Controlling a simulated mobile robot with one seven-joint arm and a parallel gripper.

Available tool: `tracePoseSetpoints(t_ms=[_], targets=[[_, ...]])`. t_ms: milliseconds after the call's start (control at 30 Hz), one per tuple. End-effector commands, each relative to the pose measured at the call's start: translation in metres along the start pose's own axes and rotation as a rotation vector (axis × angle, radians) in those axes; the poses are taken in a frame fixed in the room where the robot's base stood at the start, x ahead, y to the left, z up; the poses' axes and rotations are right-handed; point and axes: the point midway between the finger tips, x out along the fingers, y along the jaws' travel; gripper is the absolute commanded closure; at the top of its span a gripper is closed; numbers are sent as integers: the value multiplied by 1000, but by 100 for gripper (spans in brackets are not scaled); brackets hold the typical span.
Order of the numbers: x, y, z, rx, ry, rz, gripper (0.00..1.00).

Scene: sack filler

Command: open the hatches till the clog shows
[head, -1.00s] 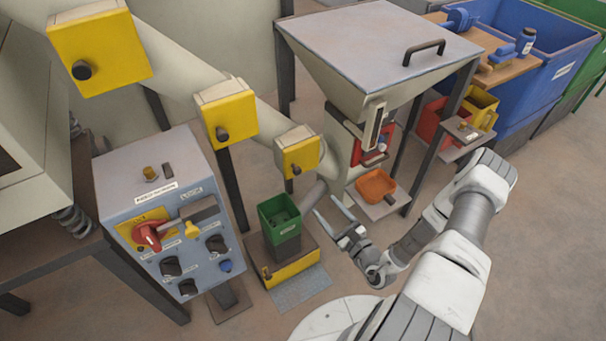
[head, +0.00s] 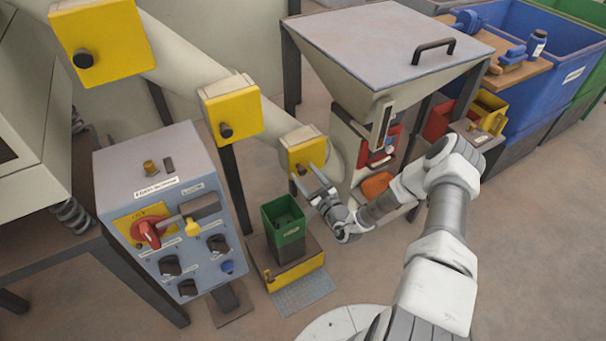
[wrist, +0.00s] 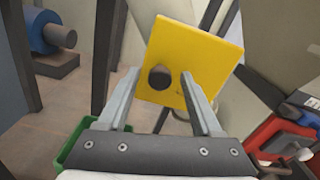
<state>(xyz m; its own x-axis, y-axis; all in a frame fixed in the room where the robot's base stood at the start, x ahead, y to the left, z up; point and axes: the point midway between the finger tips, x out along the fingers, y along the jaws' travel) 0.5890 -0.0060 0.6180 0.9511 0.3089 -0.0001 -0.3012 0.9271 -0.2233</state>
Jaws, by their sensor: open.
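Three yellow hatches sit along the sloping pale duct, each with a dark round knob: the upper hatch (head: 98,46), the middle hatch (head: 232,108) and the lower hatch (head: 304,154). All three look shut, and no clog is visible. My gripper (head: 311,174) is open at the lower hatch, just in front of its knob. In the wrist view the hatch (wrist: 190,62) faces me, with its knob (wrist: 160,77) between the open fingers, nearer the left one. I cannot tell whether a finger touches the knob.
A control box (head: 172,220) with a red rotary switch (head: 149,233) stands at left. A green bin (head: 284,220) sits on a yellow-fronted base below my gripper.

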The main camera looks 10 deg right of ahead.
Motion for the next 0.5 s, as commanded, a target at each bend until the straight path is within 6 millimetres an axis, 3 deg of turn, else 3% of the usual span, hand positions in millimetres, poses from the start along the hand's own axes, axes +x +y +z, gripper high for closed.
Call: tracePoseSetpoints(t_ms=[133,433,500], targets=[[12,0,0,-1,-1,0,34],[14,0,0,0,0,0,34],[14,0,0,0,0,0,43]])
